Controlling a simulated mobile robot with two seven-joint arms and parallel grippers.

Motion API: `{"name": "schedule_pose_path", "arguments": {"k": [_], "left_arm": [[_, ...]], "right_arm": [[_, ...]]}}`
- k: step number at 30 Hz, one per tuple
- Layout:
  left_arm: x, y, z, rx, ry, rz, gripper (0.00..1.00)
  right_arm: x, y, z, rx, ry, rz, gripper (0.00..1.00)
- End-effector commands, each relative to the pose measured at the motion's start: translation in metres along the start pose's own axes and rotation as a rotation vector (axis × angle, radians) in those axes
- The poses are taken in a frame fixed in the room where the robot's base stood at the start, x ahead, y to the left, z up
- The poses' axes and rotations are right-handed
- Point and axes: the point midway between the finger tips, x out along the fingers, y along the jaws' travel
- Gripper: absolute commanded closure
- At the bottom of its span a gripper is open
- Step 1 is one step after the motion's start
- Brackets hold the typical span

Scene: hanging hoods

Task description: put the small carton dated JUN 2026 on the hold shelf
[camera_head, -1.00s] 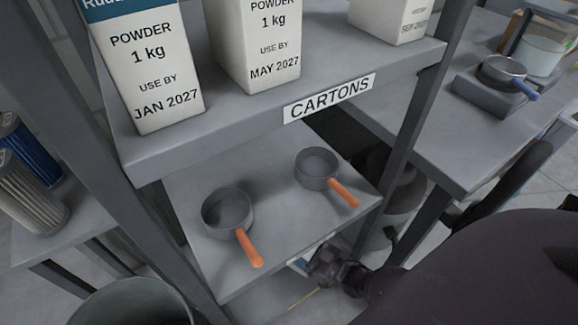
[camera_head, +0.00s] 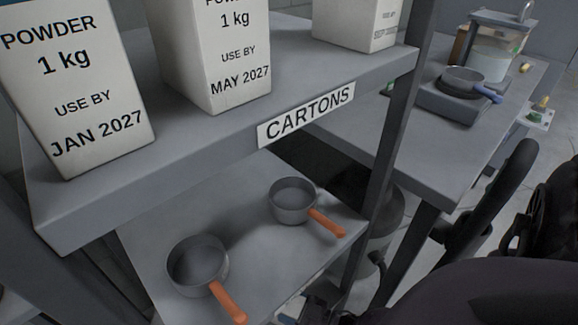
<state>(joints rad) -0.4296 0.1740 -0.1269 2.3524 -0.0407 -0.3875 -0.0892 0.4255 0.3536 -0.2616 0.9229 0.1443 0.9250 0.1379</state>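Three white cartons stand on the shelf labelled CARTONS (camera_head: 140,190). The left carton (camera_head: 85,100) reads JAN 2027 and the middle carton (camera_head: 222,60) reads MAY 2027. The right, smaller-looking carton (camera_head: 357,22) has print that seems to start with SEP; its year is unclear. No JUN 2026 date and no HOLD label can be read. Dark parts of what looks like my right gripper (camera_head: 316,311) show at the bottom edge, by the lower shelf. A small pale-blue patch lies beside it, too cut off to identify. Its fingers are hidden. My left gripper is out of view.
Two grey pans with orange handles, a front one (camera_head: 198,264) and a back one (camera_head: 292,200), sit on the lower shelf (camera_head: 150,225). A grey upright post (camera_head: 385,160) bounds the rack. Right of it, a table holds a blue-handled pan (camera_head: 464,79) on a burner.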

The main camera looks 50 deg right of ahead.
Motion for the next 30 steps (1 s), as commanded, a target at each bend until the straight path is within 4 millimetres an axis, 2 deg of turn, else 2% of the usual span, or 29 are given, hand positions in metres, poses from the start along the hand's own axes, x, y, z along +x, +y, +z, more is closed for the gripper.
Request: {"name": "schedule_pose_path", "arguments": {"k": [3, 9, 10, 14, 22, 26, 30], "left_arm": [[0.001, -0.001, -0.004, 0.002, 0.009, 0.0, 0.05], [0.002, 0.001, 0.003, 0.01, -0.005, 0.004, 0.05], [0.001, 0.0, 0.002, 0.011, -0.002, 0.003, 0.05], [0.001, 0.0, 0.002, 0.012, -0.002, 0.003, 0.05], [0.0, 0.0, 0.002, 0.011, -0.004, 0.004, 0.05], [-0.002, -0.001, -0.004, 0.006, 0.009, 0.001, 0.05], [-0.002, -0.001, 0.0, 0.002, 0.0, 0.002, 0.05]], "right_arm": [[0.003, 0.001, -0.004, -0.002, 0.01, 0.0, 0.93], [0.002, 0.001, 0.001, -0.001, 0.007, 0.0, 0.93], [0.001, 0.001, 0.001, -0.001, 0.003, 0.0, 0.27], [0.002, 0.001, 0.0, -0.001, 0.004, 0.0, 0.08], [0.002, 0.0, 0.0, -0.001, 0.003, 0.0, 0.07], [0.003, 0.001, -0.005, -0.003, 0.006, 0.0, 0.07], [-0.019, 0.001, -0.002, -0.002, 0.0, 0.001, 0.07]]}}
